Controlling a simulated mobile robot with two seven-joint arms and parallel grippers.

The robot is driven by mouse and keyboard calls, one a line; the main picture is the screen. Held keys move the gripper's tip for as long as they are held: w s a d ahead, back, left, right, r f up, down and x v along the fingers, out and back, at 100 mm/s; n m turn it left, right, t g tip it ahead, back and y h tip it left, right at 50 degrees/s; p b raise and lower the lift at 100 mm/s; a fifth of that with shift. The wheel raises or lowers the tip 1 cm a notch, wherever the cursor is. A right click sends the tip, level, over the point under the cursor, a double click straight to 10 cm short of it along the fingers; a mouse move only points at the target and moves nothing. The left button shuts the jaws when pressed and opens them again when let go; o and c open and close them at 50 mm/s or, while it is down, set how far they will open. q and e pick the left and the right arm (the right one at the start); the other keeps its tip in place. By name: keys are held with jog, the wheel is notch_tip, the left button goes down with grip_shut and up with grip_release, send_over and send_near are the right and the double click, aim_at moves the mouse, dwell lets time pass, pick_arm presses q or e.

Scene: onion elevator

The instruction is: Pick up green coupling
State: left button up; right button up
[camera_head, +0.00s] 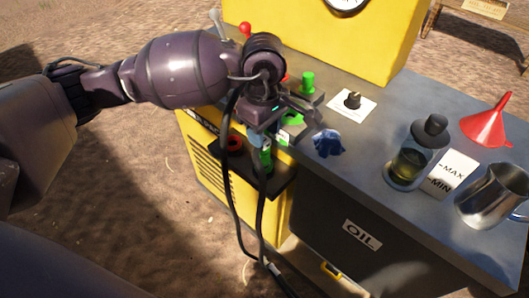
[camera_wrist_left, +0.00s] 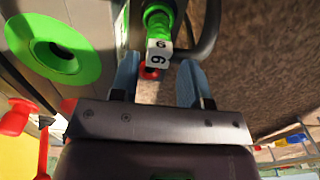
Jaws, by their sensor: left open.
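The green coupling (camera_head: 266,158) stands at the black shelf on the cabinet's side, just below my left gripper (camera_head: 257,138). In the left wrist view the green coupling (camera_wrist_left: 158,20) is at the top middle, with a white numbered tag (camera_wrist_left: 158,53) at its near end. My left gripper (camera_wrist_left: 158,72) is open, its two blue fingers apart. The coupling and tag appear just past the fingertips, in line with the gap; I cannot tell if they touch. In the head view my wrist partly hides this area. My right gripper is not in view.
A red ring (camera_head: 235,144) sits on the shelf. A green port (camera_wrist_left: 55,45) is left of my fingers. Black hoses (camera_head: 228,180) hang nearby. On the worktop are a green knob (camera_head: 307,82), blue cloth (camera_head: 327,143), oil container (camera_head: 408,165), red funnel (camera_head: 488,124) and metal jug (camera_head: 490,196).

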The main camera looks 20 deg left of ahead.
aim_at(264, 156)
pick_arm(q)
notch_tip(264, 156, down, 5)
jog(key=shift+w+a+b, duration=0.1)
jog(key=shift+a+b, duration=0.05)
jog(key=shift+b, duration=0.45)
jog(key=shift+r, duration=0.1)
jog(key=shift+c, duration=0.2)
grip_shut()
